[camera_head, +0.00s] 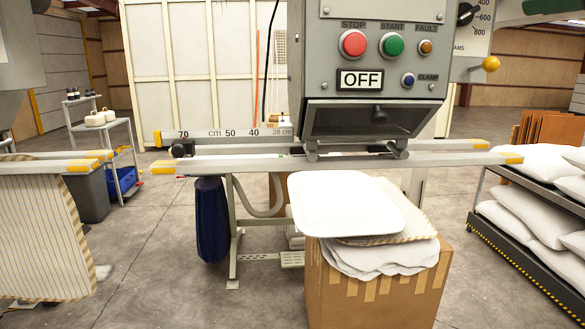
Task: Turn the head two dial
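A black dial knob (466,14) sits on a white scale plate (482,30) at the top right, cut by the upper edge of the view. The plate reads 400, 600 and 800, with partly hidden letters ending in "AMS". I cannot tell exactly which mark the knob points to, nor which head number it belongs to. A lever with a yellow ball (491,63) sticks out just below the plate. Neither of my grippers shows in this view.
A grey control box (330,105) with STOP, START, FAULT and CLAMP fittings reads OFF. A rack of white pillows (545,165) stands right. Striped fabric (40,230) hangs left.

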